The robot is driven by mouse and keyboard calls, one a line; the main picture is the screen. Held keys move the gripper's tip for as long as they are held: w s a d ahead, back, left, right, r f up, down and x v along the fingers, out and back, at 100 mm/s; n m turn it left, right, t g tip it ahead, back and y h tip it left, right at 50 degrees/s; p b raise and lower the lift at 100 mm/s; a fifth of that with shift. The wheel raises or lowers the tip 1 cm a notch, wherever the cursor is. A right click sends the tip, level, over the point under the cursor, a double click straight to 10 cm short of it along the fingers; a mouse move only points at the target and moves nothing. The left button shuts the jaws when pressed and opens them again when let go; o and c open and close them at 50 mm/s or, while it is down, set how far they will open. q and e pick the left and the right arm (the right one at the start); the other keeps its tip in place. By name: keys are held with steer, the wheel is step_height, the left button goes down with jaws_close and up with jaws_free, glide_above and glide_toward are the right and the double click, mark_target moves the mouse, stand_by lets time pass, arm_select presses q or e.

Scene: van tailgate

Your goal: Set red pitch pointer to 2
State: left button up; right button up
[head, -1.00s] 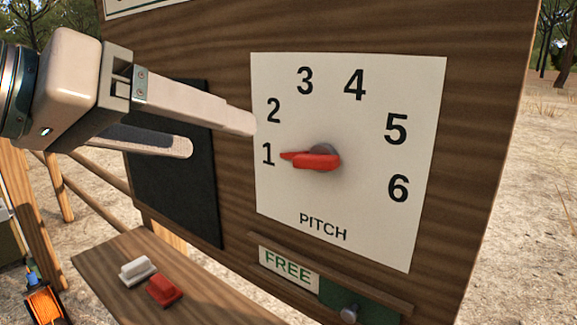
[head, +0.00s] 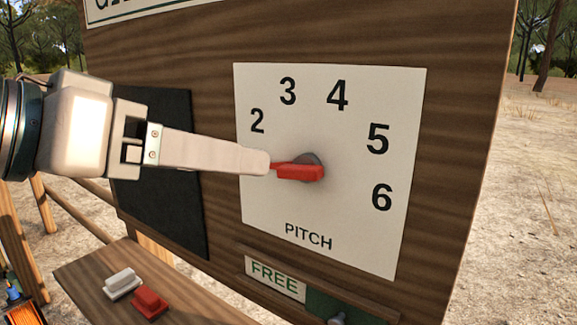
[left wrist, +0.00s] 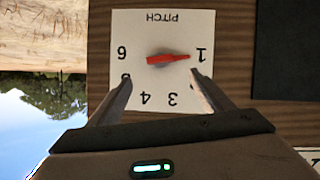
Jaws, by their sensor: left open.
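The red pitch pointer (head: 300,172) sits on a grey hub at the middle of the white PITCH dial plate (head: 330,220). Its thin tip points left in the head view. In the upside-down left wrist view the red pointer (left wrist: 168,59) points at the 1. The 2 (head: 257,121) is above and left of the pointer. My left gripper (left wrist: 161,75) is open, its fingers spread in front of the dial. In the head view one finger's tip (head: 262,162) is at the pointer's tip and covers the 1. Contact cannot be told. The other finger is hidden there.
The dial is on an upright wooden panel with a black square (head: 165,165) at left. Below are a FREE label (head: 275,278), and a wooden shelf with a white block (head: 122,283) and a red block (head: 149,302). Open ground lies to the right.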

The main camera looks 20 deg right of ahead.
arm_select(q)
steer(key=p, duration=0.2)
glide_toward(295, 172)
steer(key=p+x, duration=0.2)
steer(key=x, duration=0.5)
steer(key=shift+w+d+p, duration=0.1)
steer(key=shift+w+p, duration=0.05)
steer(key=shift+p, duration=0.15)
steer(key=shift+w+d+f, duration=0.3)
steer(key=shift+w+d, duration=0.05)
steer(key=shift+d, duration=0.15)
arm_select(e)
steer(key=s+d+r+g, duration=0.1)
steer(key=s+d+r, duration=0.1)
steer(key=s, duration=0.4)
steer(key=shift+s+d+r+g+h, duration=0.3)
steer(key=shift+s+d+r+g, duration=0.1)
steer(key=shift+r, duration=0.3)
steer(key=shift+a, duration=0.1)
arm_select(q)
steer(key=c, duration=1.5)
